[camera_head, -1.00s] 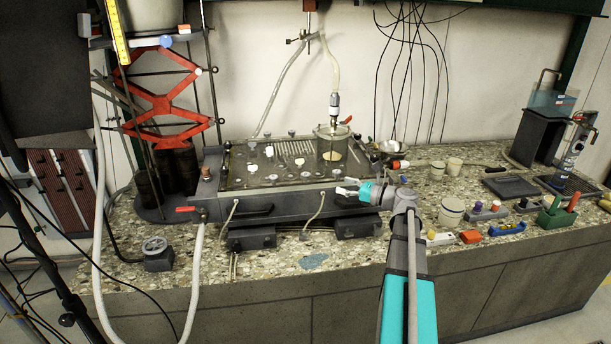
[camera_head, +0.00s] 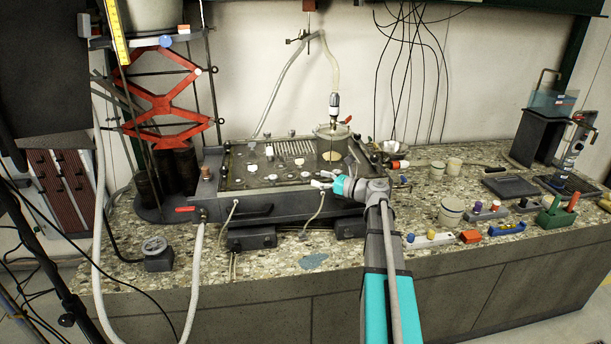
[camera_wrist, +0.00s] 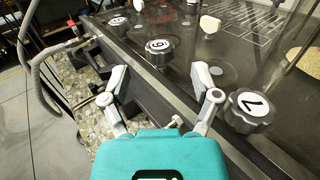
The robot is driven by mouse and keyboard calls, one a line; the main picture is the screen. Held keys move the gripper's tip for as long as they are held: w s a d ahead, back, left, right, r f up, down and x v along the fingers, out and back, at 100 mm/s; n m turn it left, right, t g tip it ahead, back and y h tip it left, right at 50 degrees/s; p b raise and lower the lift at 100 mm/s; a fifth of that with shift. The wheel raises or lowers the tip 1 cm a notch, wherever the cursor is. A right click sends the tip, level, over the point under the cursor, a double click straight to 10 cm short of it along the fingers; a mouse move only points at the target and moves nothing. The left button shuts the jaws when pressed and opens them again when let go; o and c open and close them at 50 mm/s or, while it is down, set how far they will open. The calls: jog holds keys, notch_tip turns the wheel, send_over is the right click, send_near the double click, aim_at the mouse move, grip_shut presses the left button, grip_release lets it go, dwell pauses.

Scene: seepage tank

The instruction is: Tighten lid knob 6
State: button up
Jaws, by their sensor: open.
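Lid knob 6 (camera_wrist: 160,48) is a grey knurled knob with a white numbered top. In the wrist view it sits near the front edge of the dark tank lid (camera_head: 235,165), ahead of and between my fingertips. My gripper (camera_wrist: 159,72) is open and empty, with one finger on each side of the gap and the knob a little beyond the tips. Knob 7 (camera_wrist: 250,108) is close to the right of my right finger. In the head view my gripper (camera_head: 320,182) is at the tank's front edge; the knob numbers are too small to read there.
Another numbered knob (camera_wrist: 118,21) is farther left along the lid edge. White pieces (camera_wrist: 209,24) stand on the lid. A clear cylinder (camera_head: 333,143) with a hose rises at the back right. Hoses hang from the tank front. The bench right of the tank holds several small items.

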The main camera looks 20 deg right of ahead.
aim_at(305, 174)
jog(key=shift+x, duration=2.8)
grip_shut()
